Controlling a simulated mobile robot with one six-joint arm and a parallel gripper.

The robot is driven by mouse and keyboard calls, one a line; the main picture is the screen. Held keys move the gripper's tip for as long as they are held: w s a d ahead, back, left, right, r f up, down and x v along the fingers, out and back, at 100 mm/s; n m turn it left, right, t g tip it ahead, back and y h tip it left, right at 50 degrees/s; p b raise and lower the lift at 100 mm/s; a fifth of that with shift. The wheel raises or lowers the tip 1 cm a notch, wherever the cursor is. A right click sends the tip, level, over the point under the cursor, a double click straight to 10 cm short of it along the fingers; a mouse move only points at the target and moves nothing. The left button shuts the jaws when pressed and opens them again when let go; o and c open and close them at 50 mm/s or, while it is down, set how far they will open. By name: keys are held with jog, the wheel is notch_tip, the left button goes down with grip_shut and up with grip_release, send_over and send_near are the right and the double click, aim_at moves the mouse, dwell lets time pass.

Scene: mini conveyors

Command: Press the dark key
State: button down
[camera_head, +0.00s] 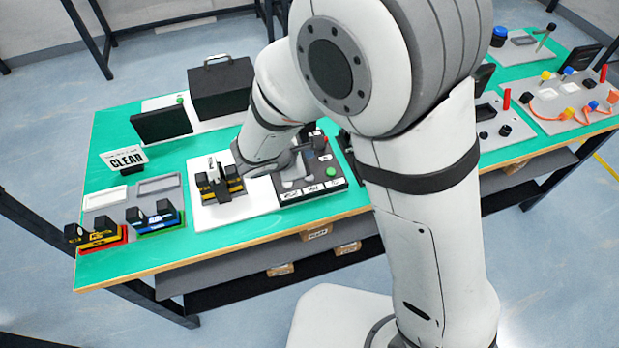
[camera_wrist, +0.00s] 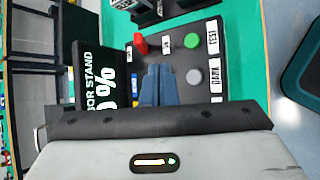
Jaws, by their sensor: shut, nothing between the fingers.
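A dark control panel (camera_head: 334,182) stands on the green table, partly hidden by my arm in the head view. In the wrist view the panel (camera_wrist: 178,52) carries a green button (camera_wrist: 192,40), a grey round key (camera_wrist: 194,76) and a red switch (camera_wrist: 140,43). The label beside the grey key appears to read DARK; the one beside the green button appears to read TEST. My gripper (camera_wrist: 157,70) is shut and empty, its fingers over the panel to the left of the grey key. Whether the fingers touch the panel cannot be told.
A black sign (camera_wrist: 97,75) with white lettering stands left of the fingers in the wrist view. In the head view, a white board with a yellow-black fixture (camera_head: 219,185) lies left of the panel. A black case (camera_head: 221,88) and a screen (camera_head: 161,123) stand behind it.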

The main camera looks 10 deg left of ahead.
jog(key=b, duration=0.4)
send_over(306, 181)
notch_tip(306, 181, down, 6)
jog(key=shift+r, duration=0.15)
jog(key=shift+f, duration=0.45)
jog(key=shift+f+b, duration=0.15)
jog(key=shift+b, duration=0.35)
dwell(0.8)
jog(key=shift+f+b, duration=0.25)
jog(key=shift+b, duration=0.15)
jog(key=shift+f+b, duration=0.3)
jog(key=shift+b, duration=0.15)
dwell(0.6)
jog(key=shift+r, duration=0.1)
jog(key=shift+r+p, duration=0.4)
jog(key=shift+r, duration=0.25)
jog(key=shift+r, duration=0.1)
